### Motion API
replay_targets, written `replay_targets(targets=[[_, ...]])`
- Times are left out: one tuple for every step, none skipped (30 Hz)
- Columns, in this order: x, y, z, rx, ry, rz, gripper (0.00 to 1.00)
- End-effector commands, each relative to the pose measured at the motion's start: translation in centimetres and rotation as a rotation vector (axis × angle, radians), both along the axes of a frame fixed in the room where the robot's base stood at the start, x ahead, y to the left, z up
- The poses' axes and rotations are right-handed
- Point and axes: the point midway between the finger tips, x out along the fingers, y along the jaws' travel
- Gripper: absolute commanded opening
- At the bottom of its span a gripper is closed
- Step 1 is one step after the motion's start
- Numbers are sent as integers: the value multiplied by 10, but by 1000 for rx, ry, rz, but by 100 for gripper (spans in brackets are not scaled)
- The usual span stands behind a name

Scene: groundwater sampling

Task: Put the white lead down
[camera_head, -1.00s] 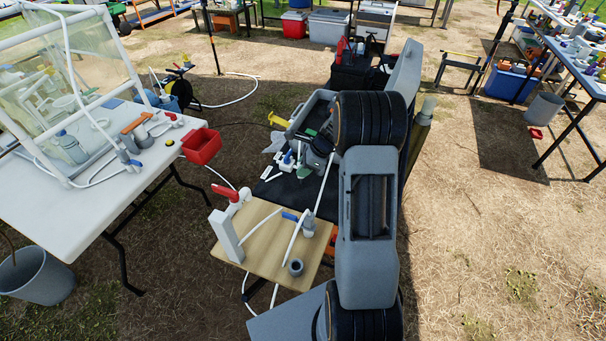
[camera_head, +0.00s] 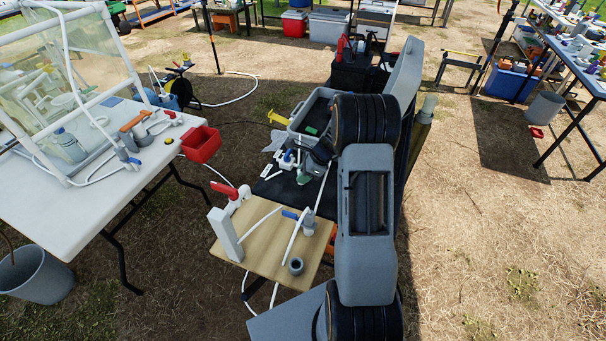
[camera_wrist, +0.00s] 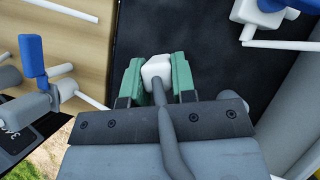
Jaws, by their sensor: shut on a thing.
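My gripper (camera_wrist: 158,78) has green fingertips, shut on a small white block, the end of the white lead (camera_wrist: 157,66). A cord, grey in this shaded view, runs from the block back over my gripper. In the head view my gripper (camera_head: 303,178) is low over the black surface (camera_head: 282,189), partly hidden by my dark wrist. A thin white line (camera_head: 323,188), apparently the cord, slants from my wrist toward the wooden board. The black surface lies beneath the held block in the wrist view. I cannot tell whether the block touches it.
A white and blue piece (camera_wrist: 262,14) lies on the black surface ahead right. A grey crate (camera_head: 297,128) stands behind. Bare black surface lies around the fingertips.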

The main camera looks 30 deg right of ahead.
Motion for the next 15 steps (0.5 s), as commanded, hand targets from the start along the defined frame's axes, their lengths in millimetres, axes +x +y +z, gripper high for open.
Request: replay_targets(targets=[[0, 0, 0, 0, 0, 0, 26], [0, 0, 0, 0, 0, 0, 29], [0, 0, 1, 0, 0, 0, 32], [0, 0, 1, 0, -1, -1, 35], [0, 0, 1, 0, -1, -1, 38], [0, 0, 1, 0, -1, -1, 42], [0, 0, 1, 0, -1, -1, 45], [0, 0, 1, 0, -1, -1, 48], [0, 0, 1, 0, -1, -1, 50], [0, 0, 1, 0, -1, -1, 50], [0, 0, 1, -1, -1, 0, 50], [0, 0, 1, -1, -1, 0, 50], [0, 0, 1, -1, -1, 0, 50], [0, 0, 1, -1, -1, 0, 50], [0, 0, 1, -1, -1, 0, 50]])
